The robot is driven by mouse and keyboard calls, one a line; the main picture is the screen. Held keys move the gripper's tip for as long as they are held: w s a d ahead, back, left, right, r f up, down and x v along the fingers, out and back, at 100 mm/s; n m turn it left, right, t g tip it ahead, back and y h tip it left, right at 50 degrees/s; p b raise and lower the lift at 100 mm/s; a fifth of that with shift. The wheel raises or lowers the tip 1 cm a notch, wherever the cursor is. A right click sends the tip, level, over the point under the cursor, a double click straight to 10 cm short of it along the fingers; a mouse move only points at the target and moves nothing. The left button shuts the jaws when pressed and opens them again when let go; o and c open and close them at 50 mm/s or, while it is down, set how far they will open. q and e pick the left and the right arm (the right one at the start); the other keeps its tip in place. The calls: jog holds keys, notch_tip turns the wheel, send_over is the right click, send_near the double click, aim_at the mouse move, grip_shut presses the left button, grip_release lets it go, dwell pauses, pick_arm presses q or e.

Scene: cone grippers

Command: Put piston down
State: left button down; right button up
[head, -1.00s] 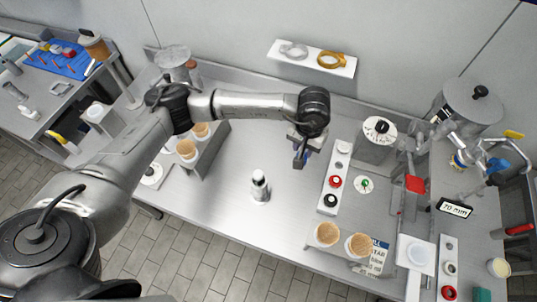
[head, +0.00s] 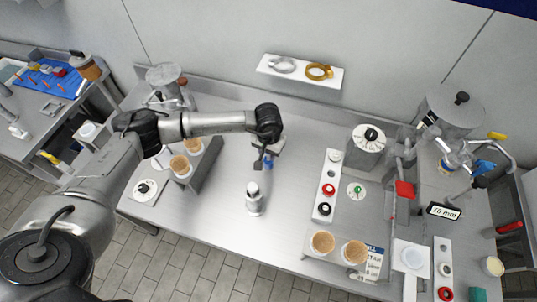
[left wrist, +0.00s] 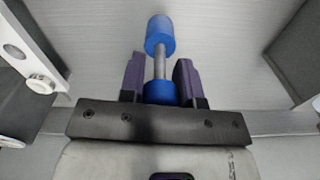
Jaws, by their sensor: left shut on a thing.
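My left gripper (head: 262,156) hangs over the middle of the bench (head: 225,225). It is shut on the piston, whose blue part (head: 269,163) shows just beside the fingers in the head view. In the left wrist view the piston (left wrist: 160,63) is a thin metal rod with a blue cylinder at each end. It lies between the two purple fingers of the left gripper (left wrist: 160,78), and its far blue end sticks out past the fingertips. I cannot tell whether the piston touches the bench. My right gripper is not in view.
A silver bottle-like piece (head: 254,199) stands just in front of the gripper. A white strip with knobs (head: 327,187) lies to the right, and a grey block with tan-topped cups (head: 203,167) to the left.

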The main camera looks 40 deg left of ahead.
pick_arm(q)
jog(key=shift+f, duration=1.15)
jog(key=shift+f, duration=0.1)
jog(key=shift+f, duration=0.1)
jog(key=c, duration=0.8)
grip_release()
notch_tip(320, 180, up, 12)
jog(key=shift+r+b, duration=0.25)
jog(key=shift+b, duration=0.15)
